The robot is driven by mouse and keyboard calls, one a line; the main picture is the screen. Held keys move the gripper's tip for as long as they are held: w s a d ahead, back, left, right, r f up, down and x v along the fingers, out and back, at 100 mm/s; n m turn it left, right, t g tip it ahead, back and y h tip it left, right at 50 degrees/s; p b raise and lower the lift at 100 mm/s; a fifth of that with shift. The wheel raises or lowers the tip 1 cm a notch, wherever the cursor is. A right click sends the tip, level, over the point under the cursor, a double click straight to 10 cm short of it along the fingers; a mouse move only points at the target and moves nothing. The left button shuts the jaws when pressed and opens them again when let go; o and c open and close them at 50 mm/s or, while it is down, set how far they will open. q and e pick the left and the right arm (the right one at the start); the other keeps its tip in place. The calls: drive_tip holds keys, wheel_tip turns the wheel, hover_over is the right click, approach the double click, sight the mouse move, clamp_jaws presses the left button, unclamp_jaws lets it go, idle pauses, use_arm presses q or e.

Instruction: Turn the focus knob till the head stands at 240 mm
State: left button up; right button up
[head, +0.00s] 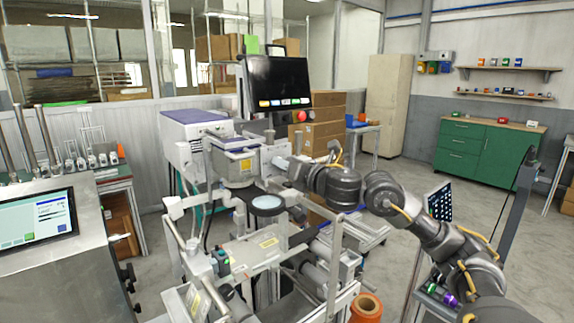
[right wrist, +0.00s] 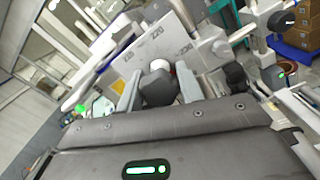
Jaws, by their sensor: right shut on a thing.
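My right gripper (head: 281,163) reaches in from the right to the side of the machine's head (head: 238,167). In the right wrist view my right gripper (right wrist: 158,90) has its two pale fingers on either side of a dark knob (right wrist: 157,89), shut on it. A white round part with a red edge shows just beyond the knob. A pale scale plate (right wrist: 150,45) stands behind, with tilted printed numbers that seem to include 220 and 230. I cannot make out a pointer reading. In the head view the gripper and arm hide the knob. My left gripper is not in view.
A monitor (head: 275,82) stands above the machine, with a red button (head: 302,116) beside it. A round glass plate (head: 267,203) sits below the head. A touchscreen console (head: 37,222) stands left.

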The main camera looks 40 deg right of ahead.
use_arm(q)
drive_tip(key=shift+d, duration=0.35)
use_arm(e)
drive_tip(key=shift+a+f, duration=0.15)
drive_tip(key=shift+f, duration=0.3)
drive_tip(key=o, duration=0.7)
drive_tip(key=shift+c, duration=0.2)
drive_tip(key=o, duration=0.3)
drive_tip(key=shift+o, duration=0.2)
drive_tip(key=shift+r, duration=0.2)
drive_tip(key=shift+s, duration=0.35)
use_arm(q)
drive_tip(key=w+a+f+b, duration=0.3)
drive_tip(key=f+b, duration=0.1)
drive_tip(key=b, duration=0.2)
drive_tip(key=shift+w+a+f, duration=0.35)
use_arm(e)
drive_tip(key=s, duration=1)
